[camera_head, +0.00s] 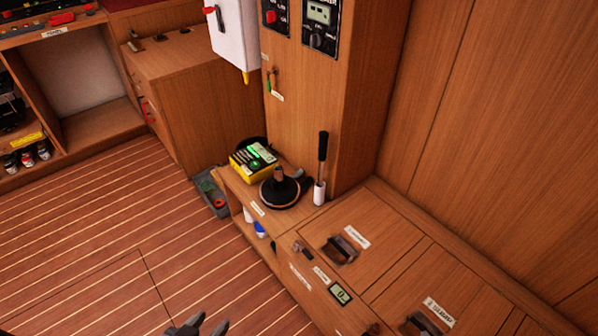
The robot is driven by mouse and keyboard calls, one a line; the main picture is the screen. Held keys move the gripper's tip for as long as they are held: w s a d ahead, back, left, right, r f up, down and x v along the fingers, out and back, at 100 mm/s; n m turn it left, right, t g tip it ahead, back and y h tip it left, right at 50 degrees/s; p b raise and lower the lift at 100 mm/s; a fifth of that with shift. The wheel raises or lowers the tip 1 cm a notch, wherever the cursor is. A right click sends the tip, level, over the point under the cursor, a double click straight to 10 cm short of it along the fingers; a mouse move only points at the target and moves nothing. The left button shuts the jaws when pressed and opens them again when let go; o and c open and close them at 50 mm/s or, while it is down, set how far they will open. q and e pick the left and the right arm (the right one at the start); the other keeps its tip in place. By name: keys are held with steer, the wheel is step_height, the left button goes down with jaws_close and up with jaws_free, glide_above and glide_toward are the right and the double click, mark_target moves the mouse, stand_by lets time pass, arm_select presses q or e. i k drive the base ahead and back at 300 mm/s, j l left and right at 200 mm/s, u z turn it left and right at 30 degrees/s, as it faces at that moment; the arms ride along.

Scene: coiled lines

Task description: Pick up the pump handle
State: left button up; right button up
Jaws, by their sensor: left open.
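What looks like the pump handle (322,148) is a thin upright rod with a black grip and a white lower part. It stands on the wooden bench against the wooden column. To its left is a round black base (280,192) with a short stub on top, perhaps the pump. My left gripper (197,324) is at the bottom edge, only its dark fingertips showing. It is open, with nothing visible between the fingers, over the striped floor and well away from the handle. My right gripper is not in view.
A yellow box (240,168) with a green-lit device sits left of the black base. Dark latches (342,247) and a small display (340,293) are on the bench. A white box (233,35) hangs on the column. The striped floor (90,240) is clear at the left.

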mark_target(323, 136)
steer(key=k, duration=0.55)
steer(key=k+z, duration=0.1)
steer(key=z, duration=1.05)
steer(key=i+j+z, duration=0.1)
steer(key=j+z, duration=0.4)
steer(key=i+j, duration=0.1)
steer(key=j, duration=0.35)
steer(key=i+j, duration=0.1)
steer(key=j, duration=0.8)
steer(key=i+j, duration=0.15)
steer(key=j, duration=0.3)
steer(key=i+j, duration=0.1)
steer(key=j, duration=0.35)
